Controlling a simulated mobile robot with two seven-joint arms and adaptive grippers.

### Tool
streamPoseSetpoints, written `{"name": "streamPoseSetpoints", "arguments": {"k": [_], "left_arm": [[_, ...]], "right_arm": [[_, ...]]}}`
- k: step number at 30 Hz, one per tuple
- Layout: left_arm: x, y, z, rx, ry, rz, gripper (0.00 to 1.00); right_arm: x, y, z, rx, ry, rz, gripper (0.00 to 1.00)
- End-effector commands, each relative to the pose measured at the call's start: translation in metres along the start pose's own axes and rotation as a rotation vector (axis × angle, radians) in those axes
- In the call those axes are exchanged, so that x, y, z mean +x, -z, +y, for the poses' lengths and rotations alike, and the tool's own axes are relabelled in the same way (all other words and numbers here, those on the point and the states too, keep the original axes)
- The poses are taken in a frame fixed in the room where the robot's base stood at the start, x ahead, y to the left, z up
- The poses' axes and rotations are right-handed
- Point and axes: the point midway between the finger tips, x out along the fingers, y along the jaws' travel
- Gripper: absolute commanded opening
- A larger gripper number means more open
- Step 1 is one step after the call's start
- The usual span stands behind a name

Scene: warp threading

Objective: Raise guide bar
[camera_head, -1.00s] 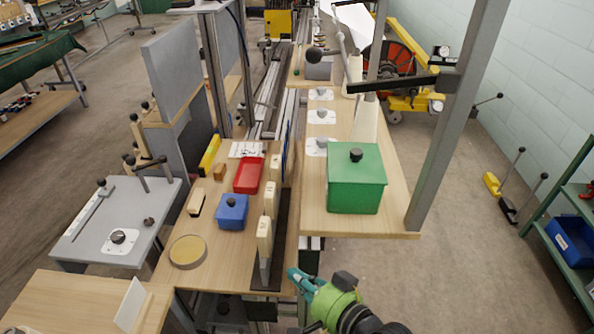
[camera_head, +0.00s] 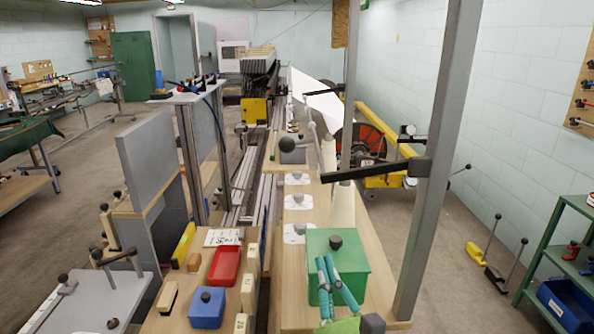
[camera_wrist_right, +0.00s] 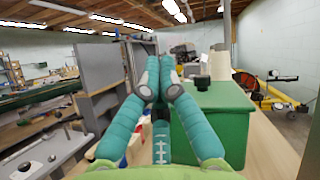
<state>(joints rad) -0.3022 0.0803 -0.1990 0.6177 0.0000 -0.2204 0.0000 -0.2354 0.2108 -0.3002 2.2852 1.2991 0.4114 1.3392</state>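A dark horizontal bar (camera_head: 370,170) is clamped to the grey slanted post (camera_head: 436,130) above the right-hand bench. I cannot tell which part is the guide bar. My right gripper (camera_head: 326,260) is at the bottom of the head view, in front of the green box (camera_head: 352,252), below and nearer than the bar. Its teal fingers are drawn together with nothing between them; the fingertips also show in the right wrist view (camera_wrist_right: 158,78). My left gripper is in neither view.
The green lidded box shows at the right in the wrist view (camera_wrist_right: 222,115). White cones (camera_head: 343,205) stand behind it. A red tray (camera_head: 224,265) and a blue box (camera_head: 207,308) sit on the left bench.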

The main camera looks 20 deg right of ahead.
Motion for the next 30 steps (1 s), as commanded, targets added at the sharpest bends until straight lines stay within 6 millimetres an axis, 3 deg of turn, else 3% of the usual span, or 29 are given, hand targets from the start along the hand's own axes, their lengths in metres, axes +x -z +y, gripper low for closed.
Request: {"name": "streamPoseSetpoints", "arguments": {"k": [7, 11, 30], "left_arm": [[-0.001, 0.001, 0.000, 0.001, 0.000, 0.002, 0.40], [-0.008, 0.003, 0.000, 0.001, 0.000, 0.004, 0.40], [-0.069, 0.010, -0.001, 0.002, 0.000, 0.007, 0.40]], "right_arm": [[0.001, 0.000, 0.000, -0.004, -0.002, -0.001, 0.00], [0.011, -0.002, -0.001, -0.005, -0.001, -0.002, 0.00], [0.145, -0.004, -0.001, -0.007, -0.002, -0.003, 0.00]]}}
